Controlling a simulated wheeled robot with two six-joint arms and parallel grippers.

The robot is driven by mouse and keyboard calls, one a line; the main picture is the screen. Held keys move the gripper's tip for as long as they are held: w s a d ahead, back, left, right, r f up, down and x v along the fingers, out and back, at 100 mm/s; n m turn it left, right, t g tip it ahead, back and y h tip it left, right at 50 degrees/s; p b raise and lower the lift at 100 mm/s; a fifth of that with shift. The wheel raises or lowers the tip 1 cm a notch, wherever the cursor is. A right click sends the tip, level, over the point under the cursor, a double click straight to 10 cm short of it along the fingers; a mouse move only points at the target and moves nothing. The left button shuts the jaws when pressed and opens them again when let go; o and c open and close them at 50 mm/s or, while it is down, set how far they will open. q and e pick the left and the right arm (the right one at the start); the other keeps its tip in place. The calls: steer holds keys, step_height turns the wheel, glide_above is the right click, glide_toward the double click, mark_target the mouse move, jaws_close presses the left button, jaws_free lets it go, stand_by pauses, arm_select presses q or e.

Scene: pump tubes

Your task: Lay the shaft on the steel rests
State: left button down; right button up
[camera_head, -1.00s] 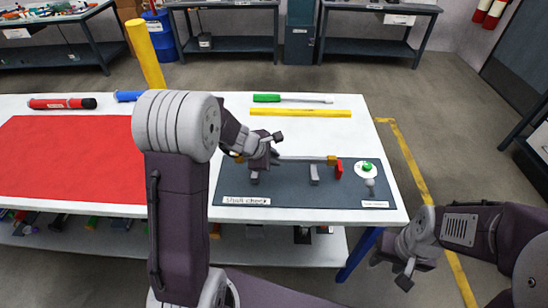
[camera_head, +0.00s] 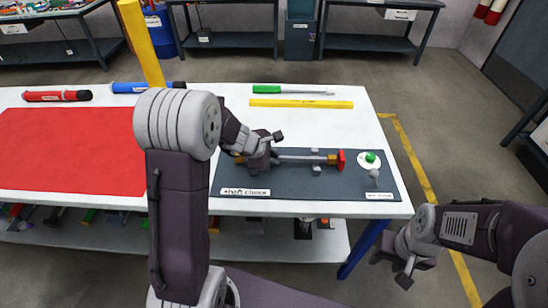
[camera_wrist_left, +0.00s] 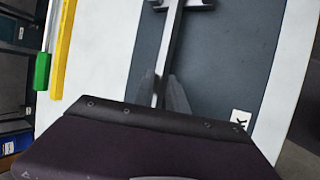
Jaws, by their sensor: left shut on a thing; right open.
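The steel shaft (camera_head: 300,158) has a brass-coloured section and a red end (camera_head: 341,160) at the right. My left gripper (camera_head: 264,157) is shut on it near its left part, over the grey mat (camera_head: 300,184). The shaft lies roughly level and passes across the right steel rest (camera_head: 316,168); whether it touches cannot be told. The left rest is hidden by my gripper. In the left wrist view the shaft (camera_wrist_left: 169,45) runs away from my fingers past a rest (camera_wrist_left: 201,4). My right gripper (camera_head: 404,271) is open and empty, off the table's front right.
A white disc with a green knob (camera_head: 370,158) sits on the mat's right. A yellow bar (camera_head: 301,104) and a green-handled tool (camera_head: 267,90) lie behind. Red (camera_head: 57,96) and blue (camera_head: 149,87) tubes lie back left, beyond a red mat (camera_head: 70,150).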

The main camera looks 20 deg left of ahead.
arm_select(q)
steer(key=shift+f, duration=0.15)
steer(key=c, duration=1.3)
jaws_free()
steer(key=shift+o, duration=0.2)
steer(key=shift+s+f, duration=0.1)
steer(key=shift+s, duration=0.1)
steer(key=p+v, duration=0.3)
steer(key=v, duration=0.6)
steer(key=shift+w, duration=0.2)
steer(key=shift+r, duration=0.25)
